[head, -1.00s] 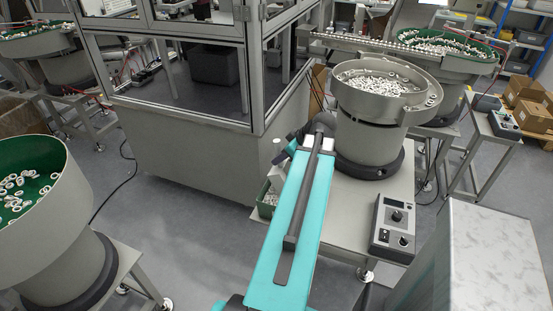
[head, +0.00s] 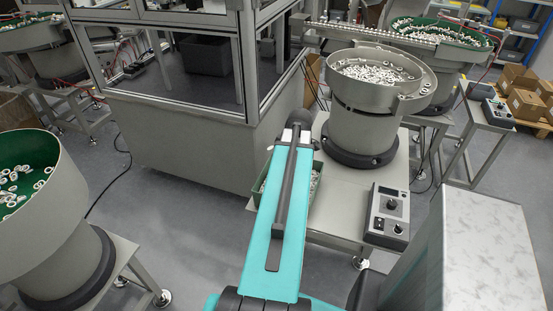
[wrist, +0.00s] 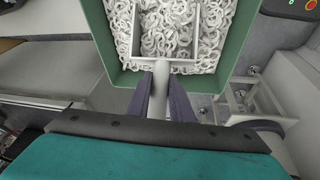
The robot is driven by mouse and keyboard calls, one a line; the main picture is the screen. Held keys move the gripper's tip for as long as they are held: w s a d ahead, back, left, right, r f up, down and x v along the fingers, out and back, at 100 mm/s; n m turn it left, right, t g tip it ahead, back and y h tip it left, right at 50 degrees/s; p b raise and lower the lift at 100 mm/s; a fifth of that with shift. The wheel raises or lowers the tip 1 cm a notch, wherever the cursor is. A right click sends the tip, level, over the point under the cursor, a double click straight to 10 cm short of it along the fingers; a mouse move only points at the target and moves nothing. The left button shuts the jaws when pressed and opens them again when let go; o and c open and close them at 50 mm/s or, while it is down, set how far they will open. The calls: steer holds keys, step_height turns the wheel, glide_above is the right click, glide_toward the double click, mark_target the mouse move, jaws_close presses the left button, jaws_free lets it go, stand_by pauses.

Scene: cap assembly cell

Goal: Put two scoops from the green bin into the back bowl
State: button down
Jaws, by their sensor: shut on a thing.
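The green bin (head: 316,207) sits at the left edge of the steel table, partly hidden by my arm. In the wrist view the bin (wrist: 98,40) is full of pale rings. My gripper (wrist: 161,93) is shut on the handle of a pale, square-ended scoop (wrist: 160,72). The scoop's end is over the rings inside the bin; rings show within its frame, but I cannot tell whether it holds them. The head view hides my gripper and the scoop. A grey bowl (head: 350,110) with pale parts stands on the table; a green-lined bowl (head: 478,40) stands behind it.
A control box (head: 387,216) sits at the table's front right. A glazed machine cabinet (head: 185,135) stands behind and left of the bin. Another green-lined bowl (head: 60,215) stands at front left. Grey floor lies open between that bowl and the table.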

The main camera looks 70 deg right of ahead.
steer(key=shift+s+f+g, duration=0.15)
steer(key=shift+f+g, duration=0.05)
steer(key=shift+g, duration=0.2)
steer(key=shift+w+g+p, duration=0.45)
steer(key=shift+w+g, duration=0.1)
steer(key=shift+g, duration=0.35)
steer(key=shift+w+g+p, duration=0.4)
steer(key=shift+w+g, duration=0.15)
steer(key=shift+g, duration=0.35)
steer(key=w+r+g+p, duration=0.1)
steer(key=g+p, duration=0.1)
steer(key=w+r+g+p, duration=0.1)
steer(key=w+p, duration=0.1)
steer(key=w+r+g+p, duration=0.1)
steer(key=g+p, duration=0.1)
steer(key=shift+w+a+n+g+h, duration=0.15)
steer(key=shift+w+n+g+h, duration=0.15)
steer(key=shift+w+n+h, duration=0.1)
steer(key=shift+w+r+p, duration=0.25)
steer(key=shift+r+p, duration=0.2)
steer(key=shift+r, duration=0.2)
steer(key=shift+w+r+p, duration=0.25)
steer(key=shift+r+p, duration=0.2)
steer(key=shift+r, duration=0.25)
steer(key=shift+w+r+p, duration=0.25)
steer(key=shift+r+p, duration=0.2)
steer(key=shift+r, duration=0.2)
